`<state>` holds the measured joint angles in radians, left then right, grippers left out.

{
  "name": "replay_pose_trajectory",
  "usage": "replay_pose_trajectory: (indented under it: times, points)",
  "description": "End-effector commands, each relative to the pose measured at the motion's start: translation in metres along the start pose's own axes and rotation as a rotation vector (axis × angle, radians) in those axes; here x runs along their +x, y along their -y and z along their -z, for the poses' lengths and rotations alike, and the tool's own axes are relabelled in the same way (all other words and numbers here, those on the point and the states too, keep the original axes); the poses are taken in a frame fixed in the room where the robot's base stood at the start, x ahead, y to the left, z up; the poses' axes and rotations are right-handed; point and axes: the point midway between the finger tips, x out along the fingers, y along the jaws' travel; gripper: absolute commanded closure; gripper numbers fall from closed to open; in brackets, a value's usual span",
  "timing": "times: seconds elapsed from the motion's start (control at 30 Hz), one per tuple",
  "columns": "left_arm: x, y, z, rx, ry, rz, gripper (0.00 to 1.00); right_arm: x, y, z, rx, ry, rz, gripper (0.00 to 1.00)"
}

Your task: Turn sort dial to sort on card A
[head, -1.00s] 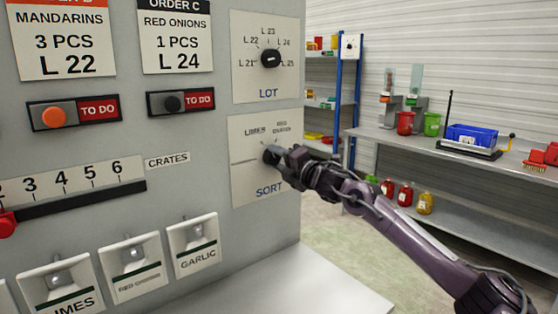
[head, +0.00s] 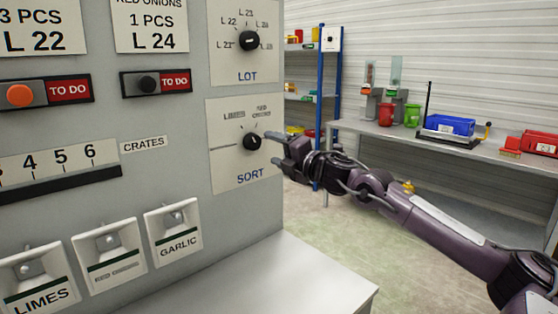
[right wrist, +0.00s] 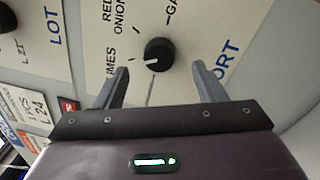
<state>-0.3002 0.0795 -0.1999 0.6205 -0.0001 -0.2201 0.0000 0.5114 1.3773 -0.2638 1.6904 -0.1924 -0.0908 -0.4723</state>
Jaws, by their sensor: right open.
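The sort dial (head: 253,141) is a small black knob on a white plate marked SORT (head: 222,172), with labels for limes and red onions above it. It also shows in the right wrist view (right wrist: 158,55), where its white pointer mark faces roughly the limes label. My right gripper (head: 277,150) is just right of the dial. In the right wrist view its two fingers (right wrist: 160,70) are spread apart and empty, with the dial beyond and between their tips, apparently not touched. Card A is not in view. My left gripper is not in view.
Above is the lot dial (head: 249,41). The panel also bears two to-do buttons, a crates slider (head: 60,165) and tilted bins such as garlic (head: 173,231). Right is a workbench (head: 380,130) with a blue crate (head: 450,125). Open floor lies between.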

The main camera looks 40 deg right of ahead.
Motion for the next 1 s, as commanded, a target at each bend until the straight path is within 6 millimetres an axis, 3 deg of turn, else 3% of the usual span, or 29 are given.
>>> replay_pose_trajectory:
  times: [0.2, 0.8, 0.9, 1.0]
  points:
    - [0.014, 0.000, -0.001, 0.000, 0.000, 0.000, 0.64, -0.013, 0.002, 0.003, -0.002, -0.005, 0.001, 0.36]
    - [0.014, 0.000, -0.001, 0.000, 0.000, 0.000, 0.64, -0.015, -0.001, 0.003, 0.000, -0.006, -0.001, 0.36]
    - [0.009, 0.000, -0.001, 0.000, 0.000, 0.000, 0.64, -0.014, -0.006, 0.001, -0.001, -0.006, -0.001, 0.36]
    - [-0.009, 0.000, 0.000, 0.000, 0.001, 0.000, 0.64, -0.013, -0.023, -0.005, -0.001, -0.005, -0.002, 0.36]
